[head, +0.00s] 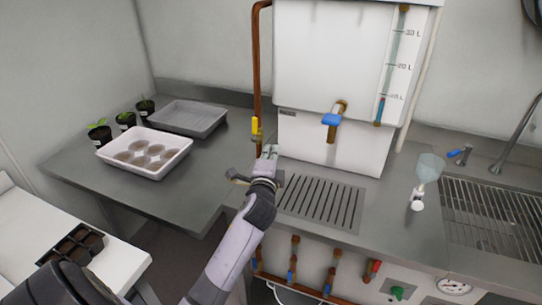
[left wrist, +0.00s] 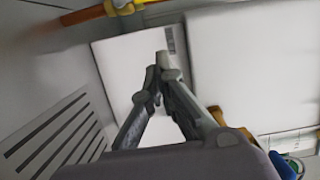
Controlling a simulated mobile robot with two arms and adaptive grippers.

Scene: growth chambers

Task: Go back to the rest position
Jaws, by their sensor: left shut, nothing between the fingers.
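My left gripper (head: 268,153) is in the middle of the head view, above the steel counter at the left end of the drain grate (head: 320,203). Its fingers are shut with nothing between them. In the left wrist view the fingertips of my left gripper (left wrist: 160,62) meet in front of the white lower panel (left wrist: 125,75) of the water tank unit. They look apart from the panel, though the exact gap is hard to tell. My right gripper does not show.
The white water tank (head: 325,55) with a blue-handled tap (head: 331,120) stands behind the gripper. A copper pipe with a yellow valve (head: 255,127) runs close by. A white tray (head: 145,165), grey tray (head: 188,128) and potted seedlings (head: 125,120) sit left. A sink (head: 490,215) is right.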

